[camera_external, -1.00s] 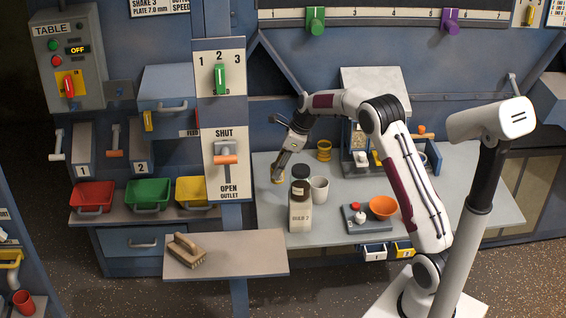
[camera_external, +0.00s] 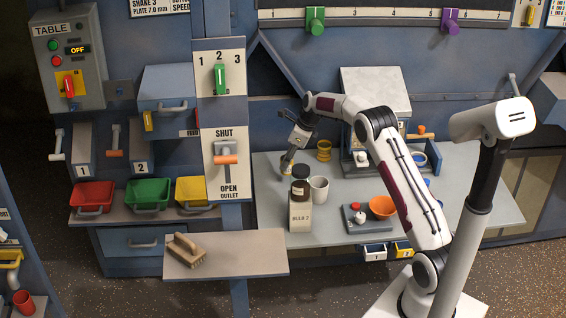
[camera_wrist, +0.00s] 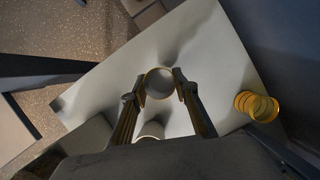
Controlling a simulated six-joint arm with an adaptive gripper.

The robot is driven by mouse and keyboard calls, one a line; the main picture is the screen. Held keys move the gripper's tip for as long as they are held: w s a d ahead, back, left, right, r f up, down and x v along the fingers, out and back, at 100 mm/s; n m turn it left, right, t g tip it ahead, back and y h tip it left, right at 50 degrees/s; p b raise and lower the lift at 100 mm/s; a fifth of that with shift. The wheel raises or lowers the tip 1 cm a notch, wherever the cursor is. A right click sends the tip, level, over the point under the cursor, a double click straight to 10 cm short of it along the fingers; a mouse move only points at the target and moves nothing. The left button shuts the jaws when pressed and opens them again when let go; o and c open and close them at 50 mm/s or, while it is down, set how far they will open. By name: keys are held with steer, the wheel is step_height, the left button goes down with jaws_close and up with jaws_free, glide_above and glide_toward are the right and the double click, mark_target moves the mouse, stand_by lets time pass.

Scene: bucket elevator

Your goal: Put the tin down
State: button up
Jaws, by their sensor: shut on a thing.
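My gripper (camera_external: 287,163) is over the left part of the grey table (camera_external: 262,205), behind the labelled jar. In the external view the tin (camera_external: 286,169) is small and partly covered by the fingers. I cannot tell whether its base touches the table.
A dark-lidded jar marked BULK 2 (camera_external: 300,212) and a white mug (camera_external: 319,190) stand close in front of my gripper. A yellow ringed container (camera_external: 324,151) stands behind to the right. An orange bowl (camera_external: 382,207) is further right. Bare table lies left of the jar.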

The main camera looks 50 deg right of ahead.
steer(key=w+d+r+m+h, duration=0.1)
steer(key=w+d+r+m, duration=0.1)
steer(key=d, duration=0.4)
steer(key=w+m, duration=0.1)
steer(key=m, duration=0.1)
steer(key=shift+w+r+m+t, duration=0.15)
steer(key=shift+r+m+t, duration=0.15)
steer(key=shift+r, duration=0.1)
steer(key=shift+f, duration=0.1)
steer(key=shift+f, duration=1.25)
steer(key=shift+f, duration=2.7)
steer(key=shift+f, duration=0.15)
